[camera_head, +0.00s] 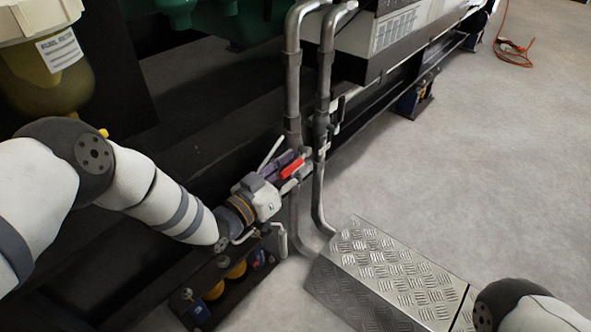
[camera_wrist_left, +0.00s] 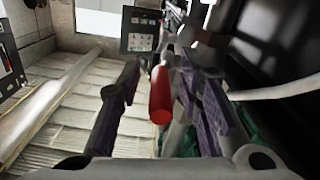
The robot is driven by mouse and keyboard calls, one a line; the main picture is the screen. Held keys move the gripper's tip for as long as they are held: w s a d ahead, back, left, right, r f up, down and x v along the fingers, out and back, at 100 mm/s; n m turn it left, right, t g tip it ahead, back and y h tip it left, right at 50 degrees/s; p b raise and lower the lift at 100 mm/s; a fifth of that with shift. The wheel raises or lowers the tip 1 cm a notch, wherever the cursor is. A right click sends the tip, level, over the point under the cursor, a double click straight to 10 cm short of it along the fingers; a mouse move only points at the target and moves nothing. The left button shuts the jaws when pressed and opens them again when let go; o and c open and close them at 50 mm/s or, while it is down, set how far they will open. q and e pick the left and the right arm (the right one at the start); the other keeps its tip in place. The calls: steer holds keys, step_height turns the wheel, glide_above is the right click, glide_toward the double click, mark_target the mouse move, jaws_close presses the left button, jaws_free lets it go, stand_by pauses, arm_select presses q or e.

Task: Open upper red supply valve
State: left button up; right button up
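The red valve handle (camera_head: 292,168) is beside the grey vertical pipes, at the tip of my left gripper (camera_head: 283,165) in the head view. In the left wrist view the red handle (camera_wrist_left: 161,95) points toward the camera, between the two purple-padded fingers of my left gripper (camera_wrist_left: 165,100). The fingers are apart, with gaps on both sides of the handle, the wider one on the left. The valve body behind the handle is blurred and partly hidden. My right gripper is out of view.
Two grey pipes (camera_head: 295,80) run down just beyond the gripper. A diamond-plate metal step (camera_head: 385,275) is at lower right. A low dark rack with yellow and blue parts (camera_head: 235,270) lies under my left wrist. The concrete floor (camera_head: 480,160) at right is mostly clear.

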mark_target(307, 154)
arm_select(q)
steer(key=shift+w+d, duration=0.15)
steer(key=shift+w, duration=0.05)
jaws_close()
steer(key=shift+r, duration=0.1)
steer(key=shift+r+g+y+p, duration=0.4)
steer(key=shift+r+g+p, duration=0.15)
steer(key=shift+p, duration=0.45)
steer(key=shift+w+r+g+y+p, duration=0.1)
steer(key=shift+r+g+y+p, duration=0.45)
steer(key=shift+g+p, duration=0.45)
steer(key=shift+w+d+r+g+y+p, duration=0.1)
steer(key=shift+w+r+g+y+p, duration=0.05)
steer(key=shift+g+y+p, duration=0.45)
steer(key=shift+w+r+g+y, duration=0.1)
steer(key=shift+r+g+y, duration=0.05)
steer(key=shift+g+y, duration=0.4)
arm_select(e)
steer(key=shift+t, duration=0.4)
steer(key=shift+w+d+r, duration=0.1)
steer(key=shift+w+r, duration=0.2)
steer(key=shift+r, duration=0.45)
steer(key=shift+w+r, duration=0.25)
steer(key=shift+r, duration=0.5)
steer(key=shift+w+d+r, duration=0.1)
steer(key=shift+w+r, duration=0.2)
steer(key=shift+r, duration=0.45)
